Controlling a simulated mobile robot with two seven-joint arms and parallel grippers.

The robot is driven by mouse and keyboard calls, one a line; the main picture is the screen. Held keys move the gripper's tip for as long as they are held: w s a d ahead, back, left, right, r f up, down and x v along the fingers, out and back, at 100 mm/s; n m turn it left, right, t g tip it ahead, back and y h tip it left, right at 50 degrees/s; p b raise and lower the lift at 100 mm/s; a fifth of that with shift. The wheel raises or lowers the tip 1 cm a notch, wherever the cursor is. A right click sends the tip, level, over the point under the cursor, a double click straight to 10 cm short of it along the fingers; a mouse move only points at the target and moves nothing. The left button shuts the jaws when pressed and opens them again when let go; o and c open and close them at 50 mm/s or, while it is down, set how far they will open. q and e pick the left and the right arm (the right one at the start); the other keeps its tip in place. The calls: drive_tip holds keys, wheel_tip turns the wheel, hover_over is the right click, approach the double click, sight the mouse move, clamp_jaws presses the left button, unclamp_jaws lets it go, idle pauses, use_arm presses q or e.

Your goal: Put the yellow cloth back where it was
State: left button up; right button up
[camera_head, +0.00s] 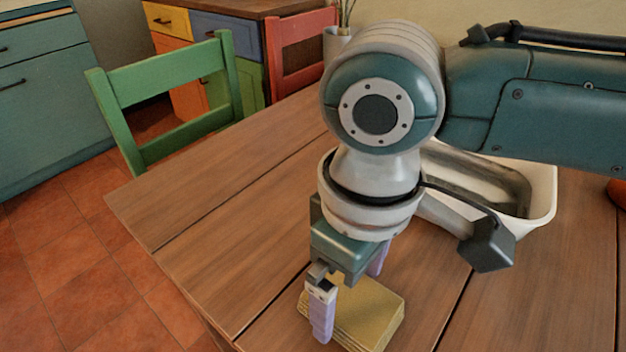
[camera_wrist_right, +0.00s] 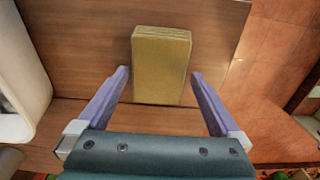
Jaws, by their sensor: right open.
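The yellow cloth (camera_head: 368,312) is a folded, block-like pad lying flat on the wooden table near its front edge. In the right wrist view the cloth (camera_wrist_right: 161,66) lies ahead of the fingertips, with its near end between them. My right gripper (camera_head: 350,290) is above the cloth, pointing down, with its lilac fingers apart. In the right wrist view the gripper (camera_wrist_right: 159,75) is open and empty, one finger to each side of the cloth's near end with gaps. My left gripper is not in view.
A white tub (camera_head: 540,195) stands on the table (camera_head: 230,230) behind my right arm, partly hidden by it. A green chair (camera_head: 165,85) and a red chair (camera_head: 300,40) stand at the table's far side. The table's left part is clear.

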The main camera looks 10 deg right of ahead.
sight(349, 296)
wheel_tip(349, 296, up, 9)
drive_tip(key=p, duration=0.3)
drive_tip(key=s+a+t+y, duration=0.2)
drive_tip(key=s+a+y, duration=0.2)
drive_tip(key=s+a, duration=0.15)
drive_tip(key=s+d+f+m+h, duration=0.1)
drive_tip(key=s+d+m+h, duration=0.1)
drive_tip(key=d, duration=0.5)
drive_tip(key=s+d+f+m+t+h, duration=0.1)
drive_tip(key=s+d+m, duration=0.2)
drive_tip(key=s+d, duration=0.2)
drive_tip(key=d, duration=0.3)
drive_tip(key=shift+f+m+t+h, duration=0.25)
drive_tip(key=shift+m+t+h, duration=0.05)
drive_tip(key=shift+h, duration=0.1)
drive_tip(key=shift+d+r, duration=0.1)
wheel_tip(349, 296, up, 55)
drive_tip(key=p, duration=5.5)
